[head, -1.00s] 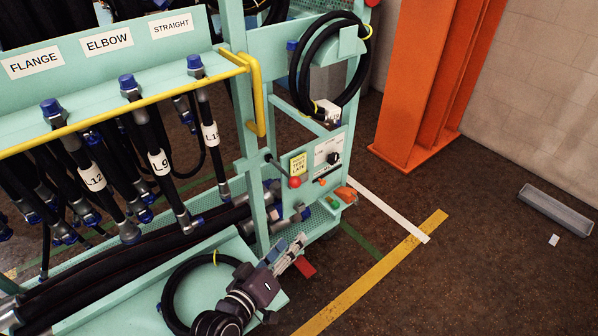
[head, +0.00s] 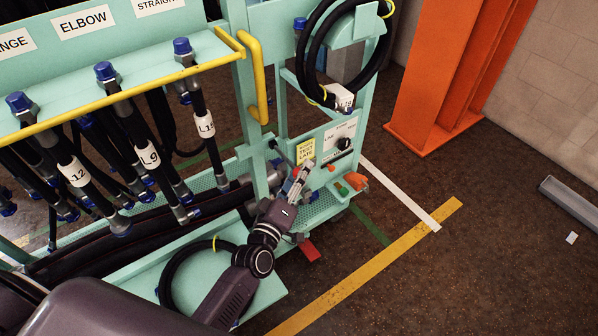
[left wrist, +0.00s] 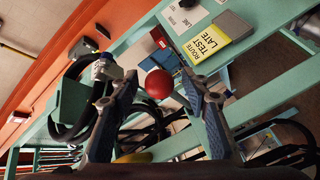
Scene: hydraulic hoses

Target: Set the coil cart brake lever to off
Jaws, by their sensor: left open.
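The coil cart (head: 218,186) is a mint-green frame with hoses. A red ball knob (left wrist: 159,84) shows in the left wrist view; it looks like the end of a lever, but no brake or off marking is readable. My right gripper is out of view.
A yellow "ROUTE TEST LATE" note (head: 306,151) and a black rotary knob (head: 344,143) are on the panel. A red plate (head: 310,250) sits low at the cart's end. A yellow rail (head: 130,92) crosses the front.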

